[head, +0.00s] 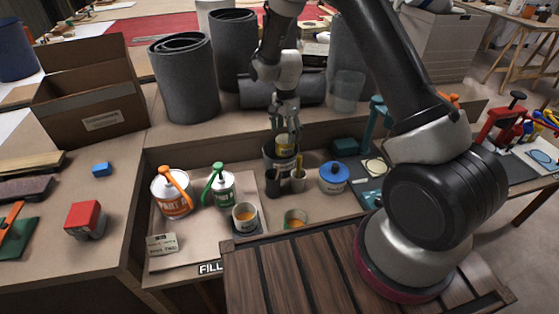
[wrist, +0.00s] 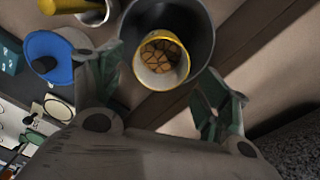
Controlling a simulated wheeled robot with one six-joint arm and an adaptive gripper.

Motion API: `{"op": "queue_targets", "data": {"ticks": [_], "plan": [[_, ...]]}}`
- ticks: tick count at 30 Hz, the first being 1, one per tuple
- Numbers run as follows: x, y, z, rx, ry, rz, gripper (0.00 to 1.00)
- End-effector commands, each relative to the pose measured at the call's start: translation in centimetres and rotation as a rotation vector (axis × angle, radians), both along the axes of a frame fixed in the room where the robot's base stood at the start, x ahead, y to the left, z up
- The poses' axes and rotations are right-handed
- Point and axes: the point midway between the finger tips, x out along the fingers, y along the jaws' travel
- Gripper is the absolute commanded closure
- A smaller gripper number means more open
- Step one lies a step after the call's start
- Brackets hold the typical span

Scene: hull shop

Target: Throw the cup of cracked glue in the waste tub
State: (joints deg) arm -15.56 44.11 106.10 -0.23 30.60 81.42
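The cup of cracked glue (wrist: 162,60) has a yellow rim and a brown, cracked filling. In the wrist view it is over the mouth of the dark round waste tub (wrist: 203,30). In the head view the yellow cup (head: 285,144) shows at the top of the tub (head: 271,160), partly above its rim; I cannot tell whether it rests on anything. My gripper (head: 287,128) points down just above the tub. Its fingers are spread, with a gap on both sides of the cup, and hold nothing.
An orange-handled can (head: 171,195), a green-handled can (head: 220,187) and cups of amber liquid (head: 245,218) (head: 295,219) stand at the front. A blue-lidded pot (head: 333,178) is right of the tub. Grey rolls (head: 184,85) and a cardboard box (head: 90,100) stand behind and left.

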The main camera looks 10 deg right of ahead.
Motion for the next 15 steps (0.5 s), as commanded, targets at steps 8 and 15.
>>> {"op": "queue_targets", "data": {"ticks": [8, 15], "plan": [[0.0, 0.0, 0.0, 0.0, 0.0, 0.0, 0.15], [0.1, 0.0, 1.7, 0.001, -0.003, 0.0, 0.15]]}}
